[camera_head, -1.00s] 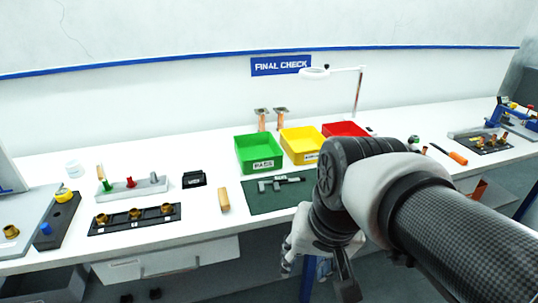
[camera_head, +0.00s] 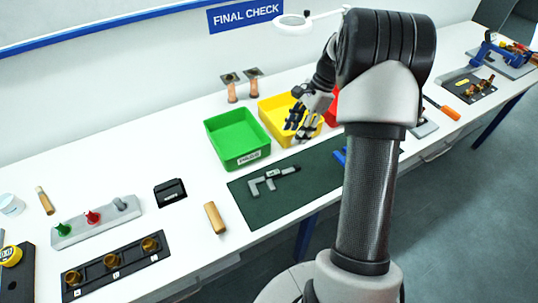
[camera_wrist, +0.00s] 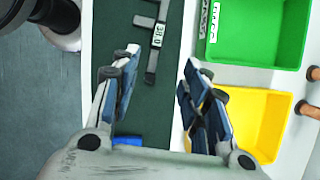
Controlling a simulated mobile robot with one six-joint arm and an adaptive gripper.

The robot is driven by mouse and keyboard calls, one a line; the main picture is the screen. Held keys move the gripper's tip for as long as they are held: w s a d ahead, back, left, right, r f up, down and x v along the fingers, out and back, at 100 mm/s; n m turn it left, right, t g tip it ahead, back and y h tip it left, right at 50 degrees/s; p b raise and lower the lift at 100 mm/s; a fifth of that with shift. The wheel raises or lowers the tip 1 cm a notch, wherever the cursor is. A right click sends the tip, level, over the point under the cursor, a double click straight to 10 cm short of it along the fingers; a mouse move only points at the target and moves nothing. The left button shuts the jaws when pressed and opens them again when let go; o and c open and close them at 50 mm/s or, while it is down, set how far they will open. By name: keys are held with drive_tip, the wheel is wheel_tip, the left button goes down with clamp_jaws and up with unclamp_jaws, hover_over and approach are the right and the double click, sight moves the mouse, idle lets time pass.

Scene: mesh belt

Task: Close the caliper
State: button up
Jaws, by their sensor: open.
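The caliper (camera_head: 284,173) lies flat on the dark green mat (camera_head: 250,208), in front of the green bin. Its jaws, at its left end, stand apart with a gap. In the wrist view the caliper (camera_wrist: 153,60) is at the top centre with a small display on it; its upper end is cut off by the frame. My gripper (camera_head: 300,128) is open and empty, raised above the bench near the yellow bin, right of and beyond the caliper. In the wrist view the open fingertips (camera_wrist: 160,62) frame the lower end of the caliper without visible contact.
The green bin (camera_head: 236,150) and yellow bin (camera_head: 275,135) stand behind the mat; a red bin (camera_head: 331,112) is partly hidden by my arm. A blue object (camera_head: 340,155) lies on the mat's right part. A wooden block (camera_head: 215,218) and black box (camera_head: 170,193) are left.

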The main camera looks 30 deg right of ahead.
sight(273, 172)
drive_tip(key=b+x, duration=0.4)
drive_tip(key=x, duration=1.3)
drive_tip(key=shift+s, duration=0.15)
drive_tip(key=shift+c, duration=0.4)
clamp_jaws()
